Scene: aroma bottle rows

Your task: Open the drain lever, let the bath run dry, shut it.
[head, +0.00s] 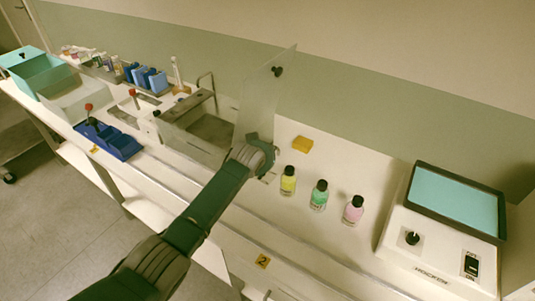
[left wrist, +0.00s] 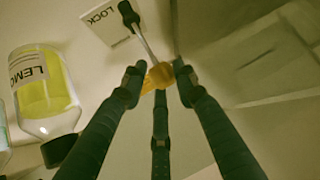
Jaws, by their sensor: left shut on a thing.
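The bath is a grey metal basin (head: 214,127) in the middle of the bench in the head view. I cannot make out its water level. My left gripper (head: 263,152) is at its right end, beside a tilted clear panel (head: 262,100). In the left wrist view my left gripper (left wrist: 158,74) is shut on a yellow piece (left wrist: 129,93), which appears to be the drain lever's handle. A metal rod (left wrist: 145,43) with a black end runs from there past a card marked LOCK (left wrist: 105,24). My gripper hides this lever in the head view. My right gripper is not in view.
Yellow (head: 288,181), green (head: 319,196) and pink (head: 353,210) bottles stand right of my gripper. A white device (head: 438,245) is at far right.

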